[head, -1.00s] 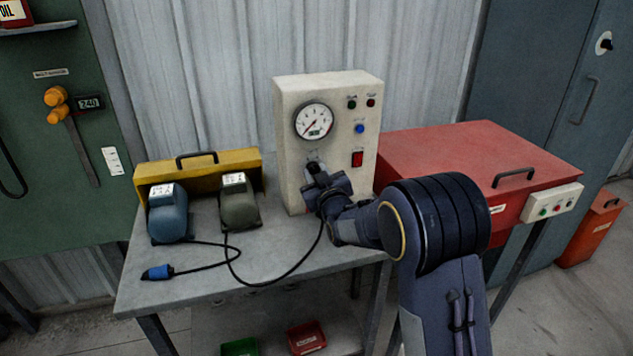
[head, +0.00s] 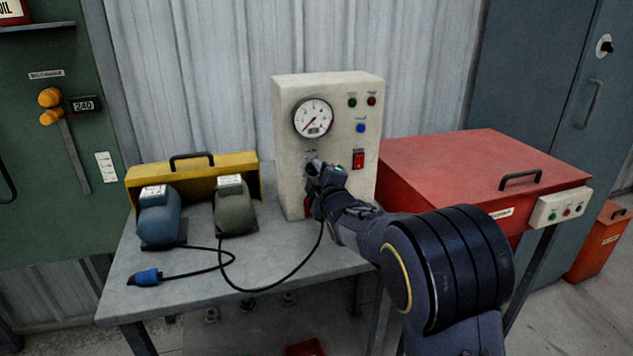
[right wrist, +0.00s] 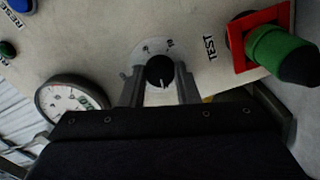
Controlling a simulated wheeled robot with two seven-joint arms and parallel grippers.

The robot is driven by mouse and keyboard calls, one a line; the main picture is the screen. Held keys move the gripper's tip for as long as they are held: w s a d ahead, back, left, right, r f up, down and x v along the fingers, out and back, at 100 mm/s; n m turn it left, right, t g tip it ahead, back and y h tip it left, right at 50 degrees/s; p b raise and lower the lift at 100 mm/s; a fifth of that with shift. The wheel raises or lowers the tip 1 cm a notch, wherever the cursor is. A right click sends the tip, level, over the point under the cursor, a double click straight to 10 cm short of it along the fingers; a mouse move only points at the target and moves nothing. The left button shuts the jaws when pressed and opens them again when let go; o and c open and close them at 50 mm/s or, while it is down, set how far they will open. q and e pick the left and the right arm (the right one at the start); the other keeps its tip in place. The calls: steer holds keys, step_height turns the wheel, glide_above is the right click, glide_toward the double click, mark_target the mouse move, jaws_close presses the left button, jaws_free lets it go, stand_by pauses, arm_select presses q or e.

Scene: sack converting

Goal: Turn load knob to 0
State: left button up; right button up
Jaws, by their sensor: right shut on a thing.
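The load knob (right wrist: 160,72) is a small black round knob with a white pointer line, on a dial plate with small scale marks (right wrist: 152,47). In the right wrist view the line points toward the bottom of the picture. My right gripper (right wrist: 161,80) has a finger on each side of the knob and is shut on it. In the head view my right gripper (head: 314,170) is at the front of the cream test box (head: 345,100), below the gauge (head: 313,117), and hides the knob. My left gripper is not in view.
A green plug (right wrist: 275,52) in a red socket and a TEST label are close to the knob. The bench (head: 160,295) holds a blue motor (head: 159,218), a grey-green motor (head: 235,208), a yellow case (head: 190,170) and a cable. A red cabinet (head: 450,165) stands at right.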

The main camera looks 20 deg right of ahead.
steer(key=n+b, duration=0.1)
steer(key=n, duration=0.1)
steer(key=n+b, duration=0.2)
steer(key=n, duration=0.1)
steer(key=shift+f+n+b, duration=0.2)
steer(key=shift+n+b, duration=0.1)
steer(key=n+b, duration=0.3)
steer(key=shift+n, duration=0.4)
steer(key=shift+r+n+b, duration=0.15)
steer(key=shift+n+b, duration=0.6)
steer(key=shift+n, duration=0.25)
steer(key=o, duration=1)
steer(key=shift+r, duration=0.1)
